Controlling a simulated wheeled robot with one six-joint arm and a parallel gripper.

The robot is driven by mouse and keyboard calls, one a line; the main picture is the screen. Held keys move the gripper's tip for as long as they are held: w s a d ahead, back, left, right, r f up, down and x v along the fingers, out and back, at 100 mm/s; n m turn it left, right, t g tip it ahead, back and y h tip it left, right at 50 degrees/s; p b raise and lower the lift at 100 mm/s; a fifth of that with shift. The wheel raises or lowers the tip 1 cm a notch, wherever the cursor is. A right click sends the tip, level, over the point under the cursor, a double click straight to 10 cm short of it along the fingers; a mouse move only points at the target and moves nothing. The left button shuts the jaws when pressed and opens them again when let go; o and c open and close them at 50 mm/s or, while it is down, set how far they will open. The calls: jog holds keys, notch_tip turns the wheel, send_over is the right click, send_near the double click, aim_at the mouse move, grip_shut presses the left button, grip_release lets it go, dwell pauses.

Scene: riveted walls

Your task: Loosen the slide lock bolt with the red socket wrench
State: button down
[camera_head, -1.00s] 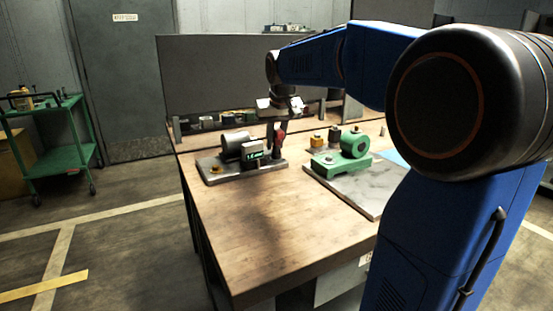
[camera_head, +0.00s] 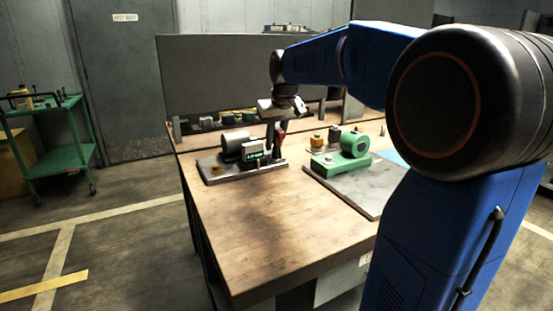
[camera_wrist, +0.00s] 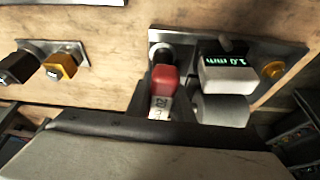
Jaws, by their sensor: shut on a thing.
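The red socket wrench (camera_head: 281,134) is at the right end of a grey base plate on the bench. In the wrist view, its red part (camera_wrist: 165,79) lies between the fingers of my gripper (camera_wrist: 162,101), which is shut on it. My gripper (camera_head: 276,128) also shows in the head view, pointing down. A dark round part (camera_wrist: 161,53) shows just beyond the red part, over the plate (camera_wrist: 276,50). The slide lock bolt cannot be made out; the wrench and gripper cover that spot.
A grey cylinder (camera_head: 235,146) and a display box (camera_head: 256,153) reading about 1.0 mm sit close beside the wrench. A green fixture (camera_head: 343,158) stands to the right, with a yellow block (camera_head: 318,139) behind. The bench front (camera_head: 265,230) is clear.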

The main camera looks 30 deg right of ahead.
aim_at(277, 126)
dwell(0.4)
jog(key=shift+r, duration=0.75)
jog(key=shift+r, duration=0.8)
jog(key=shift+r, duration=1.95)
jog(key=m, duration=0.2)
jog(key=m+h, duration=0.1)
jog(key=m, duration=0.1)
jog(key=shift+d+g, duration=0.2)
jog(key=shift+g, duration=0.1)
jog(key=shift+s+d+m+h, duration=0.1)
jog(key=shift+d+m+h, duration=0.1)
jog(key=shift+m+h, duration=0.65)
jog(key=shift+m+y, duration=0.25)
